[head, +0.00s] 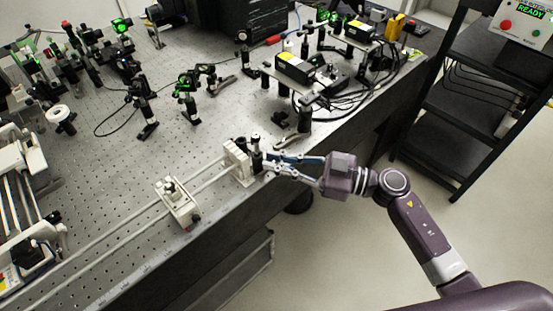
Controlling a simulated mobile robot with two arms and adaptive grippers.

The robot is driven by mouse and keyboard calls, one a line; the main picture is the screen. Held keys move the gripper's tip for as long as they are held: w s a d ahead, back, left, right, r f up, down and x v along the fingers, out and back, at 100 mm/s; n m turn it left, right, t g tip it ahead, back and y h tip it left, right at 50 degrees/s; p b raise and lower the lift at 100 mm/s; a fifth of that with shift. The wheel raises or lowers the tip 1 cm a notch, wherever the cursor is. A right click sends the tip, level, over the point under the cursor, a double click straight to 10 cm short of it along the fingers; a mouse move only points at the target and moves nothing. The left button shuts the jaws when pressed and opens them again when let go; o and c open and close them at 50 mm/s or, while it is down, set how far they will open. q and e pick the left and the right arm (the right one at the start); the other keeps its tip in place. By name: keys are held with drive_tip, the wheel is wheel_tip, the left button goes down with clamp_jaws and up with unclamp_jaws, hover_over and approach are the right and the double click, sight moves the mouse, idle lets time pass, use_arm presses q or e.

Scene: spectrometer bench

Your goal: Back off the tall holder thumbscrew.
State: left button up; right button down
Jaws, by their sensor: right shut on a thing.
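The tall holder (257,158) is a dark upright post with a lighter top, standing near the front edge of the optical bench. My right gripper (269,167) comes in from the right, with its fingers level at the holder's right side. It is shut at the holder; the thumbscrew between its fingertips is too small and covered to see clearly. My left gripper is not in view.
A pale block (238,157) stands close left of the holder. Another pale carriage (177,203) sits on the long rail (130,237). Black boxes with cables (310,73) stand behind. The perforated bench top (120,175) is clear between rail and optics. A black shelf rack (470,100) stands right.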

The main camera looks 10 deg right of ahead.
drive_tip(key=n, duration=0.5)
drive_tip(key=shift+n, duration=0.3)
idle(0.4)
drive_tip(key=c, duration=2)
unclamp_jaws()
drive_tip(key=shift+o, duration=0.2)
drive_tip(key=v, duration=1.2)
drive_tip(key=shift+d, duration=0.1)
